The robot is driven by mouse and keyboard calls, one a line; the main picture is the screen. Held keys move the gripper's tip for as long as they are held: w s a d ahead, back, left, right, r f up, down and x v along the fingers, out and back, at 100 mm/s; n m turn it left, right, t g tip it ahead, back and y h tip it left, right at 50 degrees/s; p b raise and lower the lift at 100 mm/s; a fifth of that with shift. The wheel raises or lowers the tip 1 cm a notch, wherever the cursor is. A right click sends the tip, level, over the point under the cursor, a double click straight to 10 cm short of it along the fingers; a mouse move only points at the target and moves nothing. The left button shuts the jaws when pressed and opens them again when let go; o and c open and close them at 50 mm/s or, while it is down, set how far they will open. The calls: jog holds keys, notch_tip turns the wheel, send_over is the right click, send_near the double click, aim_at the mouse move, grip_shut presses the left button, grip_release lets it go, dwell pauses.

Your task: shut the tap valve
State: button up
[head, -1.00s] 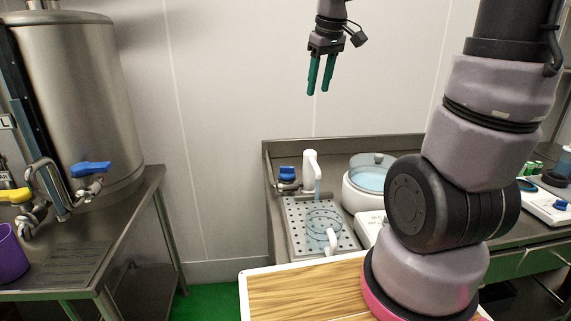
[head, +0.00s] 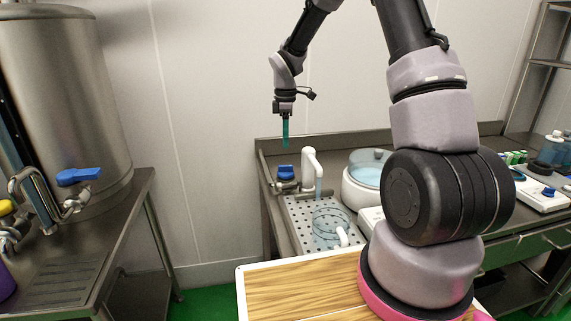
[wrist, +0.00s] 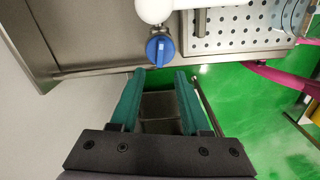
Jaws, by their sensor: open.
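The tap valve is a blue handle (head: 286,172) beside the white tap (head: 308,165) at the sink counter. A pale blue stream shows below the spout, above a clear jug (head: 331,228) on the perforated drip tray (head: 296,212). In the wrist view the blue handle (wrist: 160,49) lies just beyond the fingertips, roughly centred between them. My gripper (head: 285,147) points down above the handle in the head view. In the wrist view its green fingers (wrist: 160,74) are apart with nothing between them. I see no contact with the handle.
A clear-lidded white pot (head: 362,189) stands right of the tap. A steel tank (head: 65,110) with another blue-handled tap (head: 78,176) stands on the left table. The wall (head: 215,110) is behind the counter. Bottles (head: 555,148) stand at the far right.

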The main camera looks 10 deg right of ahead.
aim_at(286, 166)
notch_tip(286, 166, down, 10)
jog(key=shift+r, duration=0.1)
dwell(0.4)
grip_shut()
